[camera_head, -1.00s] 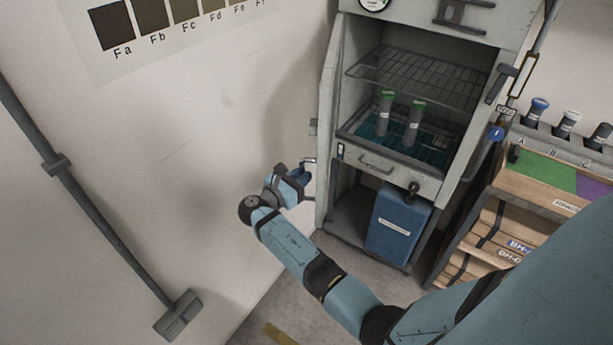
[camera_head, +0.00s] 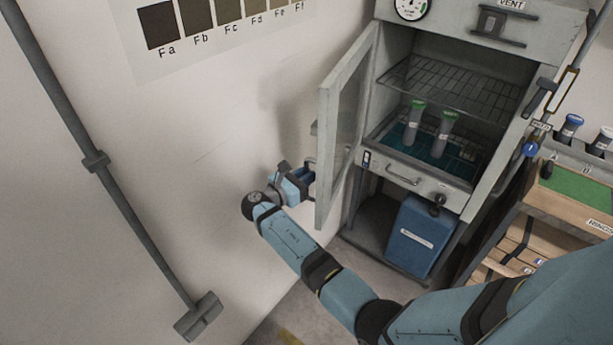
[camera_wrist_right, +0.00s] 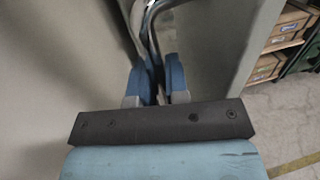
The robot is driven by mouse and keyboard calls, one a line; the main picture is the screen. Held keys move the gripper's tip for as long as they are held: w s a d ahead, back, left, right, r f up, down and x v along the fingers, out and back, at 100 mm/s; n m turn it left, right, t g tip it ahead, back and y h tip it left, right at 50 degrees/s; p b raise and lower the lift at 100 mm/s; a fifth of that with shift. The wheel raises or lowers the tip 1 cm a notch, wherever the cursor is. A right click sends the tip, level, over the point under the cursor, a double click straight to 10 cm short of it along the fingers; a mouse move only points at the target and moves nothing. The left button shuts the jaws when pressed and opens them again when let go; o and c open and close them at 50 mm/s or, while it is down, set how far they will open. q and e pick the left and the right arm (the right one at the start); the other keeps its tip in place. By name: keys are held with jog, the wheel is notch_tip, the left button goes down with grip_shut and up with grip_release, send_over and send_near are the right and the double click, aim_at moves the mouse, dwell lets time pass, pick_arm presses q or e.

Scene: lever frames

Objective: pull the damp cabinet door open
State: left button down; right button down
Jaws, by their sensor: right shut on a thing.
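The damp cabinet (camera_head: 455,197) is a grey upright case on the right side of the head view. Its door (camera_head: 327,150), a grey frame with a glass pane, stands wide open on the left side, with its inner face showing. My right gripper (camera_head: 308,180) is at the outer side of the door, beside its free edge. In the right wrist view, the blue fingers (camera_wrist_right: 157,85) are shut on the curved metal door handle (camera_wrist_right: 148,32). The door hides part of the grip in the head view. My left gripper is not in view.
Inside, two green-capped tubes (camera_head: 414,118) stand below a wire shelf (camera_head: 450,88). A blue container (camera_head: 415,238) sits underneath. The wall (camera_head: 215,180) is close to the left of the door and gripper. A wooden rack (camera_head: 570,207) stands at right.

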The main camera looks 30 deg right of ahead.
jog(key=c, duration=1.2)
grip_release()
jog(key=shift+d, duration=0.1)
jog(key=shift+o, duration=0.2)
jog(key=s+a, duration=0.1)
jog(key=a, duration=0.6)
jog(key=shift+s+a+b, duration=0.2)
jog(key=shift+b, duration=0.25)
